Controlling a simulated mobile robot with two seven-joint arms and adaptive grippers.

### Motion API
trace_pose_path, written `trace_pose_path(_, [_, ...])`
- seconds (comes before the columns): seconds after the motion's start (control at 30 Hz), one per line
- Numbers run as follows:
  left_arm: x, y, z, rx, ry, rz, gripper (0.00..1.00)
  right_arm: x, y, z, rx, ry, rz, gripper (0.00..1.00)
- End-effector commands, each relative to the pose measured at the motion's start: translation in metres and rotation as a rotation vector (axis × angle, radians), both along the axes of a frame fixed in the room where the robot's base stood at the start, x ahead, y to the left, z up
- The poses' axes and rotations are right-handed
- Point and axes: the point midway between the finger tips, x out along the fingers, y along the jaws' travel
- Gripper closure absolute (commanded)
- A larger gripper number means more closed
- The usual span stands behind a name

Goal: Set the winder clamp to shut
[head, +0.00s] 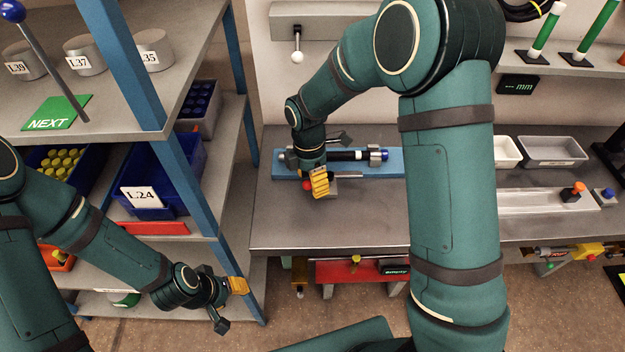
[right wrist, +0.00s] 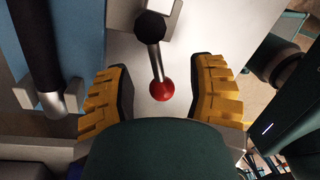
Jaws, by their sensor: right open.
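A lever with a red ball (right wrist: 163,91) shows in the right wrist view, its metal rod running up to a black end. In the head view the red ball (head: 307,186) is mostly hidden by my right gripper, beside the blue fixture (head: 391,160) on the bench. I take this lever to be the winder clamp's handle; its set position is unclear. My right gripper (head: 319,184) is open, its yellow fingers on either side of the ball in the wrist view, with no clear contact. My left gripper (head: 231,305) is open and empty, low beside the shelf rack.
Grey trays (head: 552,151) stand on the bench at right. The shelf rack (head: 165,130) with bins is at left. The bench top (head: 320,225) in front of the fixture is clear.

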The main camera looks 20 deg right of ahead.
Motion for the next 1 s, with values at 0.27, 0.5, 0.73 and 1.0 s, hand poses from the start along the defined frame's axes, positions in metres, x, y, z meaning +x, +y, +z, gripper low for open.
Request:
trace_pose_path(0.27, [0.0, 0.0, 0.0, 0.0, 0.0, 0.0, 0.54, 0.0, 0.0, 0.0, 0.0, 0.0, 0.0, 1.0])
trace_pose_path(0.5, [0.0, 0.0, 0.0, 0.0, -0.001, 0.0, 0.54, 0.0, 0.0, 0.0, 0.0, 0.001, 0.003, 1.0])
trace_pose_path(0.73, [0.001, 0.0, 0.003, 0.0, -0.002, 0.002, 0.54, -0.003, 0.0, 0.001, 0.002, 0.001, 0.061, 1.0])
trace_pose_path(1.0, [0.003, 0.001, 0.01, 0.002, -0.006, 0.006, 0.54, -0.012, -0.003, 0.001, 0.001, 0.003, 0.251, 1.0])
